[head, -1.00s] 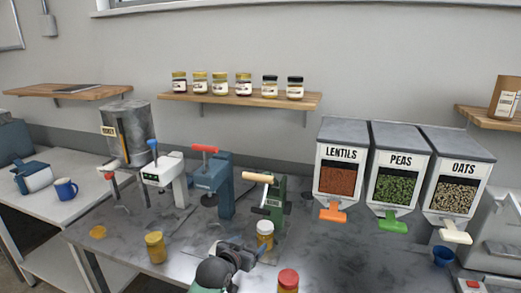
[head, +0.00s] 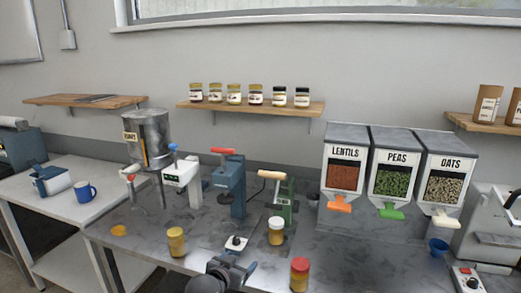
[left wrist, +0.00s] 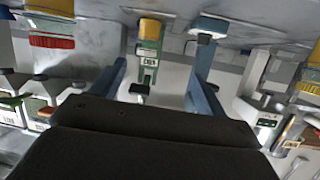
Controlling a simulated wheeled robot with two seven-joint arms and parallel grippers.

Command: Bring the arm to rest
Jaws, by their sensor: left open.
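My left gripper (head: 236,270) is at the bottom of the head view, low in front of the worktable's presses. Its jaws are open, with nothing seen between them. In the left wrist view, the two bluish fingers (left wrist: 158,78) stand apart. That view is tilted nearly upside down, and the green press (left wrist: 147,52) shows beyond the gap. The left arm behind the gripper is mostly cut off by the picture edge. My right gripper is not in view.
Presses and dispensers line the back; some grey worktop (head: 345,262) is clear at right.

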